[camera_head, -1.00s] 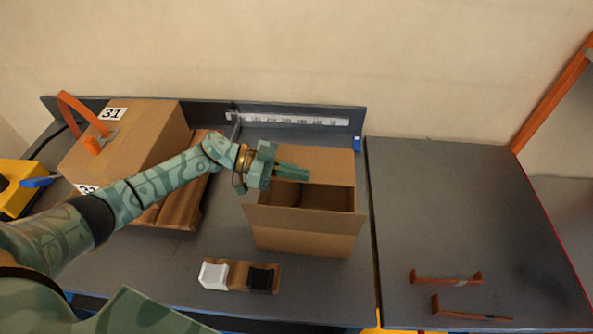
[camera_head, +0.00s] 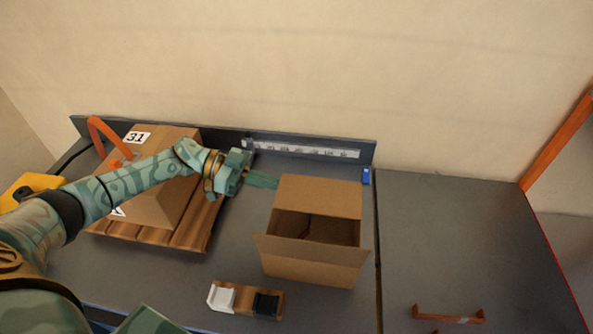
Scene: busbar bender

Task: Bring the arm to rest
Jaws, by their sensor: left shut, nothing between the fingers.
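My left arm (camera_head: 125,186) comes in from the left, patterned in green and teal. My left gripper (camera_head: 274,183) is shut and empty, pointing right. Its fingertips are just left of the raised back flap of an open cardboard box (camera_head: 312,268); I cannot tell whether they touch it. The box stands on the grey table with its flaps up, and its inside is dark. My right gripper is not in view.
A closed cardboard box labelled 31 (camera_head: 165,205) sits on a wooden pallet (camera_head: 190,238) behind my arm. A small wooden holder (camera_head: 245,300) with white and black parts lies in front. Orange brackets (camera_head: 448,315) lie on the right table (camera_head: 450,240), which is mostly clear.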

